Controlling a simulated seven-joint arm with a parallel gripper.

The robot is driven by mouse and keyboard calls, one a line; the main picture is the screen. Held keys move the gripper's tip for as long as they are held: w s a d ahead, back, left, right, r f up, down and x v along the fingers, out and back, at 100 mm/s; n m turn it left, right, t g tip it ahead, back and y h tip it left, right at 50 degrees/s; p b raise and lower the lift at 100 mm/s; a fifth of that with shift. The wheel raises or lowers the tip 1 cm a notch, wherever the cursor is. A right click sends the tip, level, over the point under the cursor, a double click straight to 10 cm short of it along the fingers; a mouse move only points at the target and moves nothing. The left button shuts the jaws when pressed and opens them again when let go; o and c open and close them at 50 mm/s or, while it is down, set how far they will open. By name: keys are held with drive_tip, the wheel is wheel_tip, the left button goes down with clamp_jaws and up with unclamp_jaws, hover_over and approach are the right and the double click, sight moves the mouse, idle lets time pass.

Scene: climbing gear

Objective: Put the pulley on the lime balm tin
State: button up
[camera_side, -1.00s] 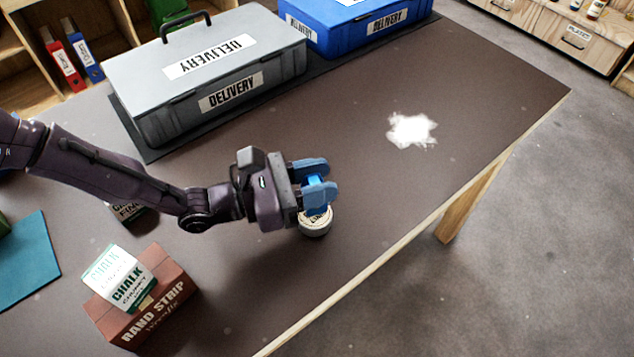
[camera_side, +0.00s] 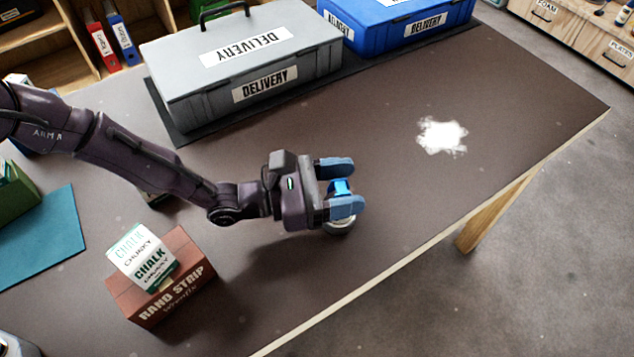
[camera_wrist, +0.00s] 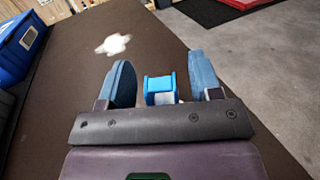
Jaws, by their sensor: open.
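The blue pulley (camera_side: 341,187) sits on top of a small round pale tin (camera_side: 340,229), which stands on the table; its lid is mostly hidden by my gripper, and its lime colour is not clear. My gripper (camera_side: 340,188) is open, with one blue finger on each side of the pulley. In the wrist view the pulley (camera_wrist: 160,88) shows between the two fingers of my gripper (camera_wrist: 162,82), with a gap on both sides.
A chalk box (camera_side: 143,257) rests on a red-brown rand strip box (camera_side: 172,290) at the front left. A grey delivery case (camera_side: 180,90) and a blue delivery case (camera_side: 385,38) stand on a dark mat at the back. A white powder patch (camera_side: 442,136) lies to the right on bare table.

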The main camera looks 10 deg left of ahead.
drive_tip(key=shift+r, duration=0.15)
drive_tip(key=shift+a, duration=0.25)
drive_tip(key=v, duration=1.1)
drive_tip(key=shift+s+a, duration=0.2)
drive_tip(key=s+a+r+m+g+y, duration=0.25)
drive_tip(key=a+r+m+g, duration=0.2)
drive_tip(key=r+m, duration=0.35)
drive_tip(key=s+a+r+m+g+y, duration=0.1)
drive_tip(key=s+a+r+m+g, duration=0.3)
drive_tip(key=r+m, duration=0.4)
drive_tip(key=s+a+r+m+t+y, duration=0.2)
drive_tip(key=s+a+r+y, duration=0.1)
drive_tip(key=a, duration=0.5)
drive_tip(key=s+a+r+m+t+y, duration=0.2)
drive_tip(key=s+a+r+t+y, duration=0.1)
drive_tip(key=a, duration=0.5)
drive_tip(key=s+a+r+m+t+y, duration=0.2)
drive_tip(key=s+a+r+y, duration=0.3)
drive_tip(key=s+a+y, duration=0.1)
drive_tip(key=shift+a+r+y, duration=0.15)
drive_tip(key=shift+a+y, duration=0.4)
drive_tip(key=shift+a, duration=0.65)
